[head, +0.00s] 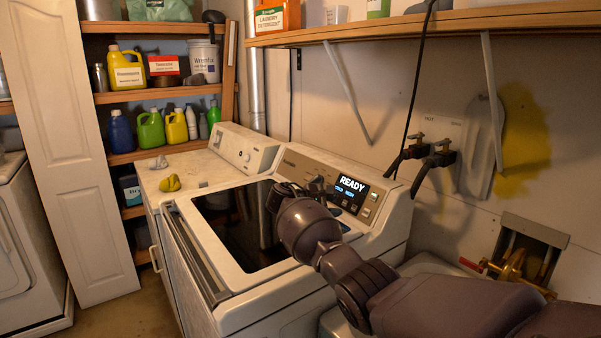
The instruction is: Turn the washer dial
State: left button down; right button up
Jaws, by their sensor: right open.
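The washer (265,264) stands in the middle of the head view, with a dark glass lid and a slanted control panel at its back. Its display (352,184) reads READY, with smaller blue text below. The washer dial (317,184) appears on the panel left of the display, partly hidden by my gripper. My right arm comes in from the lower right over the washer. My right gripper (300,188) is open, its small fingers close to the dial. I cannot tell whether they touch it. My left gripper is out of view.
A second white machine (190,178) with its own knob stands behind left, with a yellow cloth (170,183) on top. Shelves (160,95) of bottles stand at the back. A wooden wall shelf (430,24) hangs above the panel. Taps (432,152) and hoses are right of it.

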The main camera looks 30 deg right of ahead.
aim_at(318, 179)
jog(key=i, duration=0.95)
